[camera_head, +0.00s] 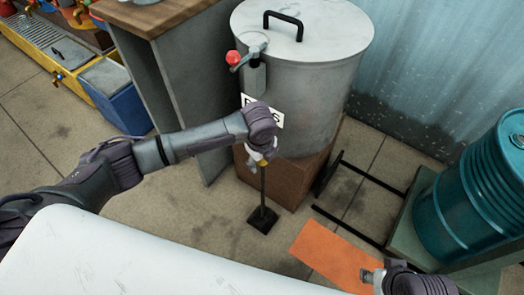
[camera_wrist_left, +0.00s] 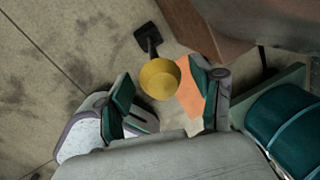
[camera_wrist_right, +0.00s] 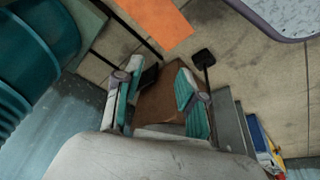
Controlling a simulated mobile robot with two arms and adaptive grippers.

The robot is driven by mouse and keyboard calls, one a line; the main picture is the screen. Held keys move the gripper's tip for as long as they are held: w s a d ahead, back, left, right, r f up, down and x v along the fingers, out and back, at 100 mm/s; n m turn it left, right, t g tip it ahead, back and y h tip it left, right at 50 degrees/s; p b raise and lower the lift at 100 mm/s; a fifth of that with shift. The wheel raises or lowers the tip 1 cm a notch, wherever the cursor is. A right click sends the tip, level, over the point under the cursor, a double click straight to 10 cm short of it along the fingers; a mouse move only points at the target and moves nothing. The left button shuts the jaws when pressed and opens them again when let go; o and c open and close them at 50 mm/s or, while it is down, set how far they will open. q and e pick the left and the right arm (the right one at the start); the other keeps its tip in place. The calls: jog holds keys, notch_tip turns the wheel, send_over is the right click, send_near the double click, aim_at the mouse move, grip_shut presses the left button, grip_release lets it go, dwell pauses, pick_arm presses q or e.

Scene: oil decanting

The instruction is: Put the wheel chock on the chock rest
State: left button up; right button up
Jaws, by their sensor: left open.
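A black wedge-like piece (camera_head: 325,176), likely the wheel chock, lies on the floor against the brown block; it also shows in the right wrist view (camera_wrist_right: 149,76). I cannot surely tell which thing is the chock rest; an orange panel (camera_head: 335,257) lies flat on the floor. My left gripper (camera_head: 262,156) is open above a yellow cup (camera_wrist_left: 160,79) on a thin black stand (camera_head: 262,219). The cup shows between and beyond its fingers, with no clear grip. My right gripper (camera_head: 371,277) is by the orange panel; its fingers are apart and empty in the right wrist view (camera_wrist_right: 155,95).
A grey tank (camera_head: 315,100) with a red-handled tap stands on a brown block (camera_head: 290,178). A wooden-topped cabinet (camera_head: 185,70) is left of the tank.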

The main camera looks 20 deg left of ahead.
pick_arm(q)
notch_tip(320, 180, up, 12)
jog(key=s+f+p, duration=0.1)
jog(key=s+p, duration=0.1)
jog(key=p, duration=0.1)
jog(key=s+d+f+n+h, duration=0.2)
jog(key=s+f+n, duration=0.1)
jog(key=f+n, duration=0.2)
jog(key=s+d+f+n+h, duration=0.1)
jog(key=s+d+f+n, duration=0.25)
jog(key=f+n, duration=0.2)
jog(key=s+a+f+n+y, duration=0.2)
jog(key=s+a+f+n, duration=0.8)
jog(key=s, duration=0.5)
jog(key=a+n, duration=0.2)
jog(key=a, duration=0.1)
jog(key=shift+f+t+y, duration=0.2)
jog(key=shift+t+y, duration=0.2)
pick_arm(e)
jog(key=s+f+x, duration=0.1)
jog(key=s+x, duration=0.1)
jog(key=x, duration=1)
jog(key=shift+s+g, duration=0.3)
jog(key=shift+g, duration=0.1)
pick_arm(q)
jog(key=shift+n, duration=0.25)
